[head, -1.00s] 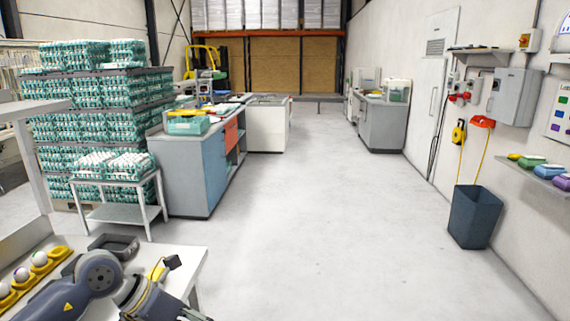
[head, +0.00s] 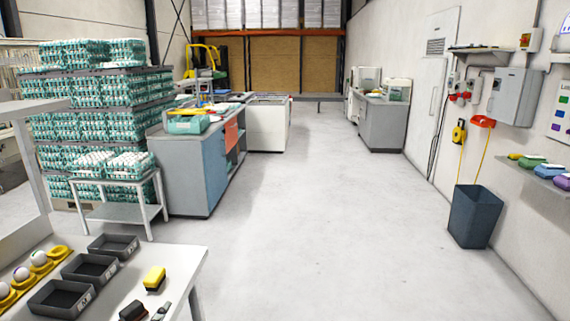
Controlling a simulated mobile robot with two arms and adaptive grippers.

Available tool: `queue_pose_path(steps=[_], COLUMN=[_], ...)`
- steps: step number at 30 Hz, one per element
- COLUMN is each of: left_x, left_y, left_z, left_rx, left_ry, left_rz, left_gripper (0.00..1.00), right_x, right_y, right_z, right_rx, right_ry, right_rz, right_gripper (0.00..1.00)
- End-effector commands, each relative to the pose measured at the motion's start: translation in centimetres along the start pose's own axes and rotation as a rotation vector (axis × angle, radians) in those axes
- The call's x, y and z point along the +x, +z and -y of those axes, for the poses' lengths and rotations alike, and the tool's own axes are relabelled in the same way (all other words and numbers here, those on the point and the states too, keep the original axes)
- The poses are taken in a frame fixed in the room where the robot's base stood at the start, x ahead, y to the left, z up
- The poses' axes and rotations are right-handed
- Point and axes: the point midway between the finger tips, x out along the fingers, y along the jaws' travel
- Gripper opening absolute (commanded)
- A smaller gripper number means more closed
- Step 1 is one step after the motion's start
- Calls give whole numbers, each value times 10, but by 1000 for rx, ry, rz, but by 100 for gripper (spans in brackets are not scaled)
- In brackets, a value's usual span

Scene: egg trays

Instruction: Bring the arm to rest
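Neither my arms nor my grippers show in the head view now. The white table (head: 190,262) at the bottom left is in plain sight. On it, several white eggs (head: 22,274) sit in yellow holders (head: 60,252) at the left edge. Three dark grey trays stand in a row beside them: a far one (head: 133,249), a middle one (head: 113,273) and a near one (head: 38,304); no eggs show in them. A yellow block-like item with a dark base (head: 154,278) and small dark objects (head: 133,310) lie on the right part of the table.
A small trolley (head: 120,211) with egg trays stands beyond the table, before tall stacks of teal egg trays (head: 95,125). A blue-grey counter (head: 185,180) is behind it. A dark bin (head: 474,216) stands by the right wall. The middle floor (head: 310,220) is clear.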

Motion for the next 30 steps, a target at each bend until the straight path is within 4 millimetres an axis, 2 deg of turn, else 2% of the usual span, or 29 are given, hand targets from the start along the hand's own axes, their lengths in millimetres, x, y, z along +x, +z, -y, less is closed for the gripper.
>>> queue_pose_path(steps=[1, 3, 6, 9, 12, 18, 21, 26, 30], left_x=[-14, -38, -76, -114, -150, -219, -202, -188, -180], left_y=[33, 75, 118, 146, 164, 184, 206, 241, 281], left_z=[-14, -35, -64, -88, -108, -139, -155, -184, -215], left_rx=[-71, -154, -243, -306, -354, -423, -413, -408, -402], left_ry=[44, 108, 196, 278, 352, 491, 487, 495, 505], left_rz=[130, 306, 511, 674, 809, 1034, 1033, 1049, 1068], left_gripper=[57, 57, 57, 57, 57, 57, 57, 57, 57], right_x=[0, 0, 0, 0, 0, 0, 0, 0, 0], right_y=[0, 0, 0, 0, 0, 0, 1, 4, 4], right_z=[1, 2, 3, 3, 3, 2, 2, -1, -2], right_rx=[1, 1, 2, 2, 2, 1, 1, 0, -1], right_ry=[-2, -3, -3, -3, -3, -2, -2, 1, 2], right_rz=[0, 0, 0, 0, 1, 2, 2, 6, 6], right_gripper=[40, 40, 40, 40, 40, 40, 40, 40, 40])
